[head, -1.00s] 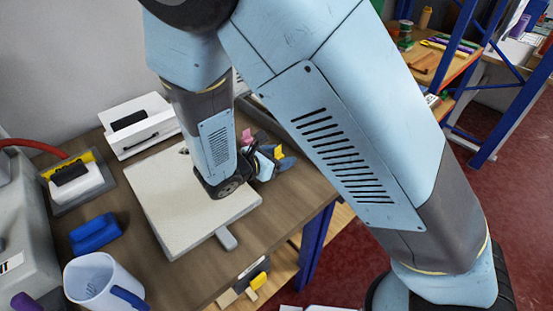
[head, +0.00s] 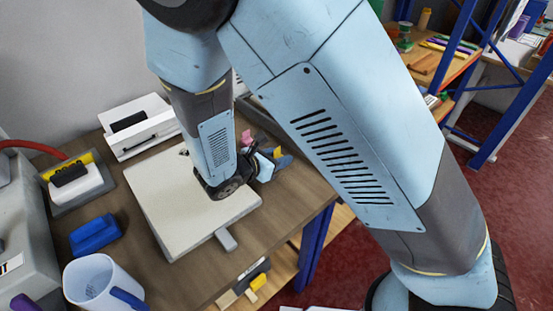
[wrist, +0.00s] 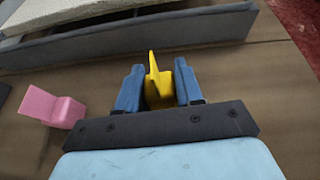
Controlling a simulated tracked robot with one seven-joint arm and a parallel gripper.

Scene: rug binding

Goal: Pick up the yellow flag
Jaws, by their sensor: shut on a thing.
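The yellow flag (wrist: 160,82) is between the two blue fingers of my gripper (wrist: 160,88) in the wrist view. My gripper is shut on it, and the flag stands out past the fingertips. In the head view a small part of the yellow flag (head: 278,152) shows beside my gripper (head: 272,162), at the right of the white board. My arm hides part of the gripper there. I cannot tell whether the flag touches the table.
A pink flag-like piece (wrist: 52,106) lies left of my gripper. A grey-edged tray (wrist: 130,38) lies ahead of it. The white board (head: 175,215), a blue block (head: 95,233) and a white mug (head: 92,280) are on the wooden table. Bare wood shows around the fingers.

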